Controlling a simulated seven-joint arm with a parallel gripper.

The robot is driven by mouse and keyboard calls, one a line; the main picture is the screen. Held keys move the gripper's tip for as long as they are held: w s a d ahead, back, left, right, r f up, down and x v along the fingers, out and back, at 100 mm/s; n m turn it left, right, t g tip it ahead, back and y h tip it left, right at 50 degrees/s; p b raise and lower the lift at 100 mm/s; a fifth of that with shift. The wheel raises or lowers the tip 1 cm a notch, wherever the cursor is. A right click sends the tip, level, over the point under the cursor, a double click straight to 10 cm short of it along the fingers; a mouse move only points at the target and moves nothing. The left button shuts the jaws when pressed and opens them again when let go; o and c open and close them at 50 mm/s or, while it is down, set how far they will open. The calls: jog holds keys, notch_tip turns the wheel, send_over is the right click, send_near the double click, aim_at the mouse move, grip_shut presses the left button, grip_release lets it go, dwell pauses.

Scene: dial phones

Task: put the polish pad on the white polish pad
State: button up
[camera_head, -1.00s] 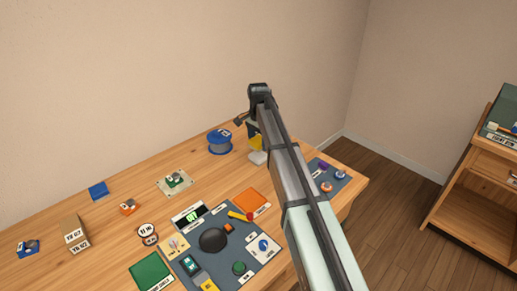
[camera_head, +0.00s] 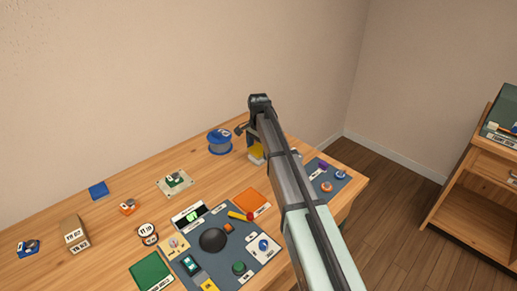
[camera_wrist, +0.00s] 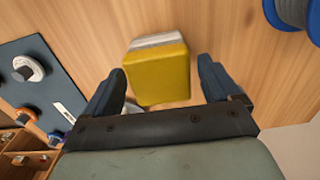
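The yellow polish pad (camera_wrist: 157,72) is a block between my fingers in the wrist view. A white-grey pad (camera_wrist: 158,40) shows along its far edge, and the yellow pad appears to lie on top of it. In the head view the yellow pad (camera_head: 256,150) is partly hidden behind my arm, with white just under it. My gripper (camera_wrist: 165,80) is open around the yellow pad. The left finger is very close to the pad's side, and a clear gap shows at the right finger.
A blue spool (camera_head: 220,141) stands just left of the pads. A dark panel with knobs (camera_head: 326,180) lies on their other side, near the table's right end. A larger dark mat (camera_head: 222,258) with several items lies in front. Bare wood surrounds the pads.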

aim_at(258, 148)
jog(key=shift+o, duration=0.3)
jog(key=shift+r, duration=0.1)
notch_tip(258, 148, up, 12)
dwell(0.5)
